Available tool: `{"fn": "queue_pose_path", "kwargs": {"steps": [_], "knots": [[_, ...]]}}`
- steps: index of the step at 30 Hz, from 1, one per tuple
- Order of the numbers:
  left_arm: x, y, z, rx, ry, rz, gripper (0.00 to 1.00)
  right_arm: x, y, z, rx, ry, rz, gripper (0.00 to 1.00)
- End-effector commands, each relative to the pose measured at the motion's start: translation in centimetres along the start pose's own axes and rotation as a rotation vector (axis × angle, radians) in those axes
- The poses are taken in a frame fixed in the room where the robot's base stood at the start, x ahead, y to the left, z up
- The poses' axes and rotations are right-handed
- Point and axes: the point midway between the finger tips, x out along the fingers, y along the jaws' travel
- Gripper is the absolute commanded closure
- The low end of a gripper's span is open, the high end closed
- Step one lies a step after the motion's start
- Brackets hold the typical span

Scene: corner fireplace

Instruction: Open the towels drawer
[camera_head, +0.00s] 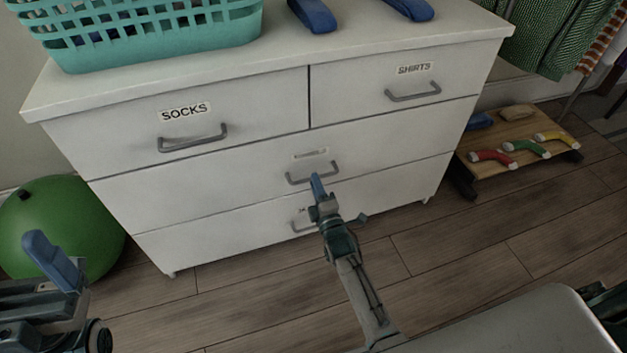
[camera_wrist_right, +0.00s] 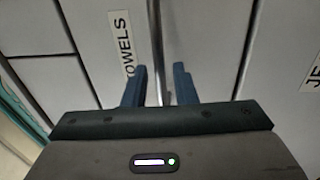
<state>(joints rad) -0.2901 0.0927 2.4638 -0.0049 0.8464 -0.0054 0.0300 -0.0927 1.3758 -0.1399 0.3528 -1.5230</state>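The towels drawer (camera_head: 220,190) is the wide middle drawer of a white dresser, and its front looks flush with the dresser. Its grey bar handle (camera_head: 298,180) is partly covered by my right gripper (camera_head: 317,184). In the right wrist view, the "TOWELS" label (camera_wrist_right: 121,40) is partly hidden by a finger. The handle bar (camera_wrist_right: 155,55) runs between the two blue fingers of my right gripper (camera_wrist_right: 160,84), with gaps showing on both sides. My left gripper (camera_head: 55,262) is at the lower left, away from the dresser; only one finger shows clearly.
The socks drawer (camera_head: 240,105) and shirts drawer (camera_head: 455,88) are above, and another drawer (camera_head: 220,235) is below. A teal basket (camera_head: 160,35) stands on top. A green ball (camera_head: 60,225) is at left, a low wooden rack (camera_head: 510,135) at right. Floor in front is clear.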

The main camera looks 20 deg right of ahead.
Motion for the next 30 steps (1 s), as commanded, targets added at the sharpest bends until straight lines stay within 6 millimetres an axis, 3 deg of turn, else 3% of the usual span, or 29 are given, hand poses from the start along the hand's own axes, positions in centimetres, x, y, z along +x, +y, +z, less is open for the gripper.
{"fn": "queue_pose_path", "kwargs": {"steps": [6,16,20,30], "knots": [[-0.1,0.0,0.0,0.001,0.011,-0.003,0.02,2.2,-0.1,0.0,0.0,0.0,-0.001,0.75],[0.0,0.0,0.0,0.001,0.014,-0.004,0.02,2.5,0.0,0.0,0.0,0.0,-0.001,0.75],[0.0,0.0,0.0,0.001,0.014,-0.004,0.02,2.5,-0.1,0.0,0.0,0.0,-0.001,1.0],[0.2,0.0,-0.1,0.001,0.012,-0.004,0.02,2.1,0.1,0.0,0.0,0.0,-0.003,1.0]]}}
